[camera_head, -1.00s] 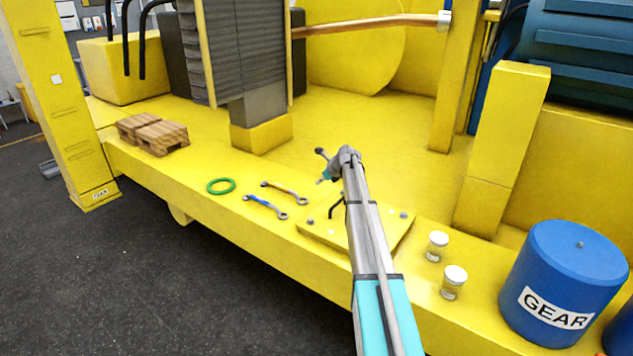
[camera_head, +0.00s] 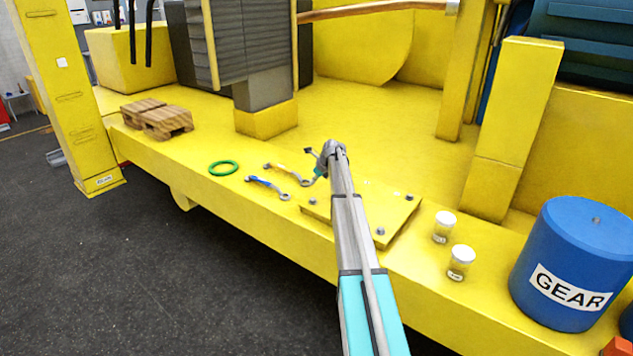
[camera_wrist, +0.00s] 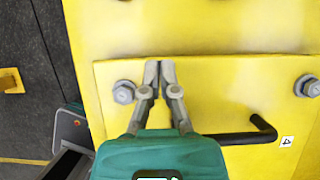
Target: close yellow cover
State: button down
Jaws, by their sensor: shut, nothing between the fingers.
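The yellow cover (camera_head: 374,207) is a flat plate with bolts near its corners, on the front part of the yellow deck. It looks nearly flat, and I cannot tell if it sits fully down. In the wrist view the cover (camera_wrist: 225,98) shows two bolts and a black bar handle (camera_wrist: 245,136). The arm hides the handle in the head view. My gripper (camera_wrist: 158,66) is shut and empty, its fingertips at one edge of the cover between the bolts. I cannot tell if they touch it. In the head view, the gripper end is by the cover's left side.
Two wrenches (camera_head: 267,187) and a green ring (camera_head: 223,168) lie left of the cover. Two jars (camera_head: 461,262) and a blue GEAR drum (camera_head: 571,265) stand to its right. Wooden pallets (camera_head: 158,118) lie at the far left. The deck behind the cover is clear.

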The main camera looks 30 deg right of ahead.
jog(key=shift+w+f, duration=0.1)
jog(key=shift+f, duration=0.2)
jog(key=shift+d, duration=0.1)
jog(key=shift+r, duration=0.2)
notch_tip(320, 180, up, 14)
jog(key=p, duration=1.3)
jog(key=shift+f+p, duration=0.2)
jog(key=shift+p, duration=0.2)
dwell(0.5)
